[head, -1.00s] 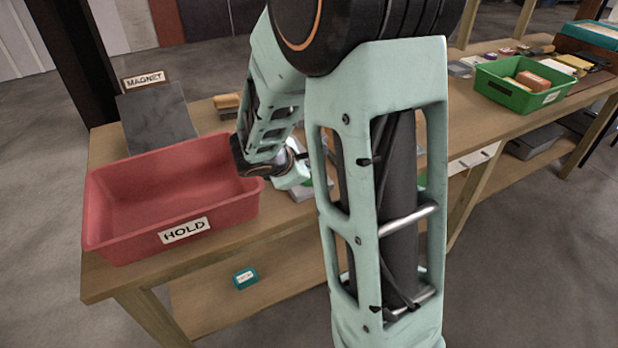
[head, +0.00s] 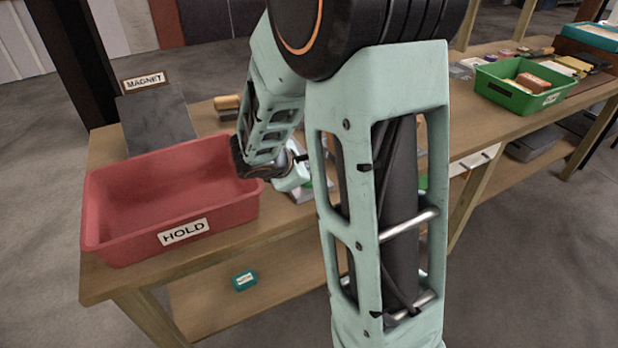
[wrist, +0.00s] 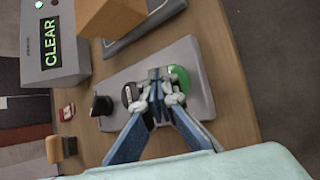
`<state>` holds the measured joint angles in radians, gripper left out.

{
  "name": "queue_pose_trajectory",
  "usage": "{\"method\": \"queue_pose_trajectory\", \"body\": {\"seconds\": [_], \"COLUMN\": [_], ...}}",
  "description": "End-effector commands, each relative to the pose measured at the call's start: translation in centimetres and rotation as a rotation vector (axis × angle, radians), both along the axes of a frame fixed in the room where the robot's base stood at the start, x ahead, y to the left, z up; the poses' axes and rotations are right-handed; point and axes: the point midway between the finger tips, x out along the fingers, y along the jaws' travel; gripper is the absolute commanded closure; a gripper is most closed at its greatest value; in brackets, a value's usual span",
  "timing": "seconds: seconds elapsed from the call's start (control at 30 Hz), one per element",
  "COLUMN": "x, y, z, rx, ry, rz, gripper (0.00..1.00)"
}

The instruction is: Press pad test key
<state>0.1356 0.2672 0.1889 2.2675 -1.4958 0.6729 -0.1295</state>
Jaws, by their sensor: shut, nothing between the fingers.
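In the wrist view a grey pad (wrist: 203,98) lies on the wooden table. It bears a green round disc (wrist: 179,77), a dark round disc with a pale mark (wrist: 130,95) and an upright black piece (wrist: 102,105) near its left edge. I cannot tell which of these is the test key. My gripper (wrist: 158,88) is shut and empty over the pad, its tips between the two discs and overlapping the green one's edge in the picture. Contact cannot be told. In the head view my arm hides the gripper and most of the pad.
A grey box with a lit CLEAR display (wrist: 50,42) and a brown block (wrist: 110,14) stand beside the pad. A red HOLD bin (head: 130,240), a dark plate by the MAGNET sign (head: 157,125) and a green bin (head: 500,92) are on the table. A teal labelled item (head: 244,281) lies below.

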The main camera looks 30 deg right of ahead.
Motion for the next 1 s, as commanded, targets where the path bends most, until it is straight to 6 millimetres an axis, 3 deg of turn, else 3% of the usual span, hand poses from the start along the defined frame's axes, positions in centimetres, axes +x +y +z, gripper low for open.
{"method": "queue_pose_trajectory", "body": {"seconds": [0.2,0.63,1.0], "x": [0.0,0.0,0.0], "y": [0.0,0.0,0.0], "z": [1.3,1.7,5.3], "rx": [0.000,0.000,0.000], "ry": [-0.001,-0.001,-0.002], "rz": [0.001,0.001,0.000], "gripper": [1.00,1.00,1.00]}}
